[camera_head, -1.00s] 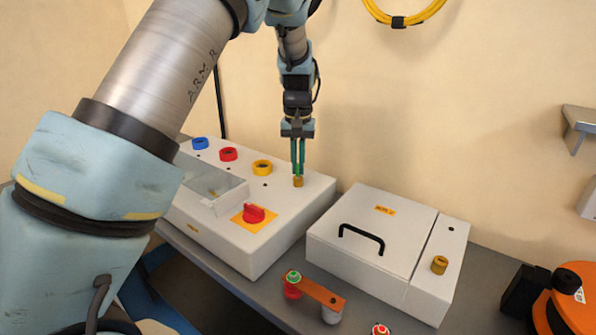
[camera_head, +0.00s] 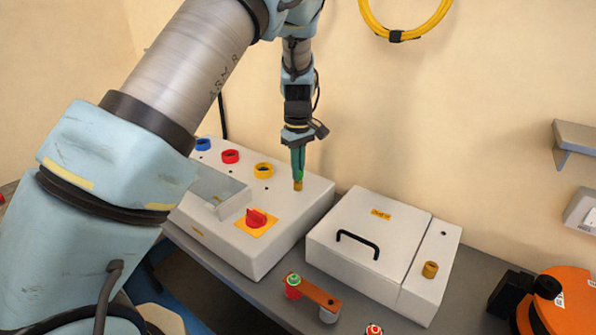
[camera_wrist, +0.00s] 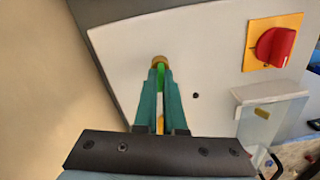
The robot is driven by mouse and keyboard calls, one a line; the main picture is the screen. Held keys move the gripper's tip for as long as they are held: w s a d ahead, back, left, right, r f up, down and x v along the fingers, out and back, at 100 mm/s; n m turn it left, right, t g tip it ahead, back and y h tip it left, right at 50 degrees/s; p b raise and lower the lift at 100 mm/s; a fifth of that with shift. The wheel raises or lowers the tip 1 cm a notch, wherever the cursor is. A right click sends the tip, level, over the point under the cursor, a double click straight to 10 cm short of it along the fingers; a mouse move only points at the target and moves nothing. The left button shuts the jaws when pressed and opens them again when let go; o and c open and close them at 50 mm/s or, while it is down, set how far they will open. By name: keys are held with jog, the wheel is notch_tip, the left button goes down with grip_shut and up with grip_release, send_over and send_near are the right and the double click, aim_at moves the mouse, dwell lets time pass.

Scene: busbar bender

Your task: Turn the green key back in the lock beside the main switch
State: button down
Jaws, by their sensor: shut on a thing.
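My gripper (camera_head: 298,162) points straight down over the right rear of the white control box (camera_head: 245,254). Its teal fingers are shut on the green key, which stands in the brass lock (camera_head: 297,185). In the wrist view the green key (camera_wrist: 160,78) shows between the fingertips, in the brass lock (camera_wrist: 159,61). Most of the key is hidden by the fingers. The red main switch (camera_head: 256,218) on its yellow plate is nearer the front of the same box; it also shows in the wrist view (camera_wrist: 273,46).
A white box (camera_head: 350,222) with a black handle and another brass lock (camera_head: 430,270) stands to the right.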

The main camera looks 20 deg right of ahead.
jog(key=shift+n, duration=1.2)
jog(key=shift+n, duration=0.9)
jog(key=c, duration=0.9)
grip_release()
